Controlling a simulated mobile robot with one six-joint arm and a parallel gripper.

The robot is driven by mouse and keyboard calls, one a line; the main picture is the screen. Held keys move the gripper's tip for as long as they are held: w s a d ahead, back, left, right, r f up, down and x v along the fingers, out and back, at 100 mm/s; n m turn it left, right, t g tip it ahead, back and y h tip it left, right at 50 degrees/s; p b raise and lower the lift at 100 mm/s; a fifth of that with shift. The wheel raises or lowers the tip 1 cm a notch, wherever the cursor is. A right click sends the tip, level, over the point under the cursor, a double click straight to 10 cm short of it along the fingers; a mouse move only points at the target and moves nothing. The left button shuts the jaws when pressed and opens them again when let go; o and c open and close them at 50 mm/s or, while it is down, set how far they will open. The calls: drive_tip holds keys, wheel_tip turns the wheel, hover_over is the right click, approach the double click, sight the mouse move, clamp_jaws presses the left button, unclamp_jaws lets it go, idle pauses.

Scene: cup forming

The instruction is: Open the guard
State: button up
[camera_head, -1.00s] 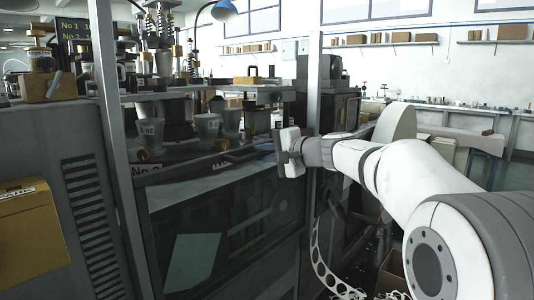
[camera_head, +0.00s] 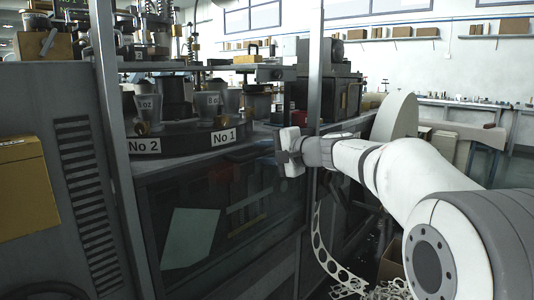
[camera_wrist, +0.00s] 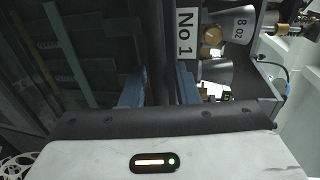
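The guard (camera_head: 245,195) is a dark see-through panel in the machine's front, between the metal posts. Its top edge runs just below the No 1 and No 2 signs. My gripper (camera_head: 278,148) is at the right end of this top edge. In the wrist view my gripper's (camera_wrist: 161,88) two blue-grey fingers stand on either side of the guard's dark top rail (camera_wrist: 155,40). They look closed on it, though the contact itself is partly hidden. The turntable (camera_head: 185,140) with the No 2 and No 1 signs and cups shows above the guard.
A metal post (camera_head: 314,75) rises close to my gripper, and another post (camera_head: 105,100) stands at the left. A yellow box (camera_head: 25,190) is on the grey cabinet. A perforated strip (camera_head: 325,250) hangs below my arm, with a carton (camera_head: 391,268) beside it.

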drive_tip(key=shift+o, duration=0.2)
drive_tip(key=p+v, duration=0.1)
drive_tip(key=v, duration=0.6)
drive_tip(key=shift+s+d, duration=0.25)
drive_tip(key=shift+d, duration=0.05)
drive_tip(key=s+d+r+n+g+h+p, duration=0.1)
drive_tip(key=s+d+h+p, duration=0.3)
drive_tip(key=s+p, duration=0.6)
drive_tip(key=s+d+r+n+g+h+p, duration=0.1)
drive_tip(key=s+d+n+g+h+p, duration=0.2)
drive_tip(key=s+p, duration=0.7)
drive_tip(key=s+d+r+n+g+h+p, duration=0.2)
drive_tip(key=s+d+h+p, duration=0.3)
drive_tip(key=s+p, duration=0.5)
drive_tip(key=shift+s+d+n+g+p, duration=0.2)
drive_tip(key=shift+d+n+g+p, duration=0.3)
drive_tip(key=shift+d+n+p, duration=0.4)
drive_tip(key=shift+r, duration=0.1)
